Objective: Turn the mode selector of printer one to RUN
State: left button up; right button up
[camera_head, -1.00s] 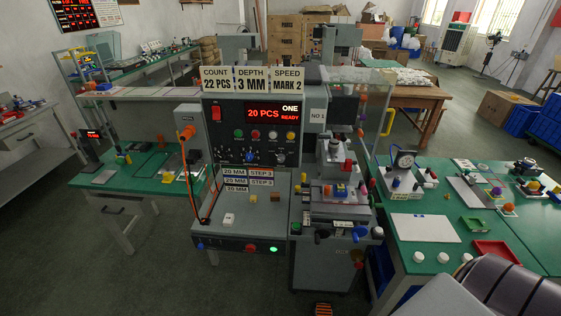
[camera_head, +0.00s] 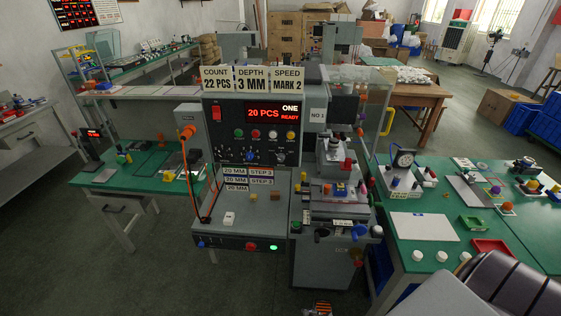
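Below the display are small coloured buttons, a blue knob (camera_head: 250,156) and a dark knob with a pale face (camera_head: 280,158). The knob labels are too small to read, so I cannot tell which knob is the mode selector or where it points. Part of what looks like my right arm shows at the bottom right corner, well away from the panel.
Signs (camera_head: 253,79) reading COUNT, DEPTH and SPEED stand on top of the printer. The floor at left front is clear.

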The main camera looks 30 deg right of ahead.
jog(key=w+d+r+n+t+h, duration=0.1)
jog(key=w+r+n+t+h, duration=0.3)
jog(key=w+r, duration=0.9)
jog(key=n+t+h+p, duration=0.2)
jog(key=n+t+h, duration=0.2)
jog(key=n+t, duration=0.4)
send_near(281, 160)
jog(key=s+a+r+n+g, duration=0.1)
jog(key=s+a, duration=0.2)
jog(key=s, duration=0.1)
jog(key=shift+w, duration=0.1)
jog(key=shift+w+d, duration=0.15)
jog(key=shift+p+x, duration=1)
jog(key=shift+x, duration=5.75)
